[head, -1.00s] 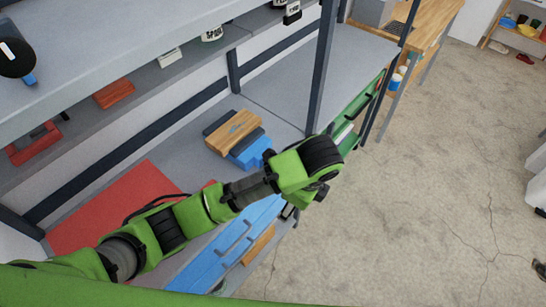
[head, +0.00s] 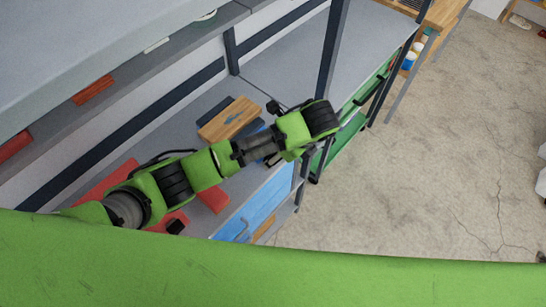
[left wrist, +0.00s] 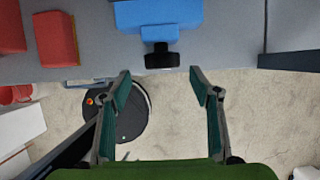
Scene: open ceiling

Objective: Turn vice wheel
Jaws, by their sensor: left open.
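The blue vice (left wrist: 158,14) stands at the bench edge at the top of the left wrist view. Its short dark wheel (left wrist: 162,57) sticks out past the edge towards me. My left gripper (left wrist: 160,88) is open and empty. Its two fingertips are spread to either side of the wheel's line, just short of it and not touching. In the head view my left arm crosses the bench and hides most of the vice, with only a bit of blue showing; the fingertips cannot be made out there. My right gripper is in neither view now.
A wooden block (head: 230,119) lies on the grey bench behind my arm. Red boxes (left wrist: 56,38) stand left of the vice in the wrist view. Blue drawers (head: 262,204) are below the bench edge. A rack post (head: 330,55) rises close by. Open floor lies right.

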